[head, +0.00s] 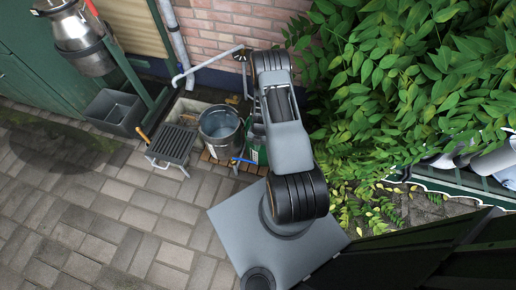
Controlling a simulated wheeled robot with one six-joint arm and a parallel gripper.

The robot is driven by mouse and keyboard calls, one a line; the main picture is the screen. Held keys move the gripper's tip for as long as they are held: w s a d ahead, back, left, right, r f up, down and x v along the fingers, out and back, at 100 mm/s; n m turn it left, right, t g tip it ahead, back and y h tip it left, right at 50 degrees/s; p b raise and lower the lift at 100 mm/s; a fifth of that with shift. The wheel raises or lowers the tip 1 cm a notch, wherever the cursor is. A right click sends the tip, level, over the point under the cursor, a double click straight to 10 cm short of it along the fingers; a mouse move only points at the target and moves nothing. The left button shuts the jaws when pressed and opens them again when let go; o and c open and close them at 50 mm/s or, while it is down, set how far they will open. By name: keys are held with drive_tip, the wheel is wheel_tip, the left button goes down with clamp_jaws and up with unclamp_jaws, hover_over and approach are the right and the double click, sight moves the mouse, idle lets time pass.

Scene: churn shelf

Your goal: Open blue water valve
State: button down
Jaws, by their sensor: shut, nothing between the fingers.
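I cannot make out a blue water valve for certain in the head view. A small blue piece (243,161) shows low down beside the metal bucket, but I cannot tell what it is. A pale pipe (208,64) runs from the downpipe toward a small dark fitting (242,57) at the brick wall, just left of my arm. My arm reaches up the picture toward the wall and covers part of it. The fingers of my gripper do not show; the arm hides them.
A metal bucket (219,124), a dark slatted stand (171,144) and a grey bin (116,111) stand along the wall. A milk churn (79,35) is at upper left. Leafy branches (400,80) fill the right. The paving (110,205) at lower left is clear.

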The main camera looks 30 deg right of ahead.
drive_tip(key=b+x, duration=0.7)
drive_tip(key=b, duration=0.1)
drive_tip(key=shift+f, duration=0.15)
drive_tip(key=shift+s, duration=0.1)
idle(0.4)
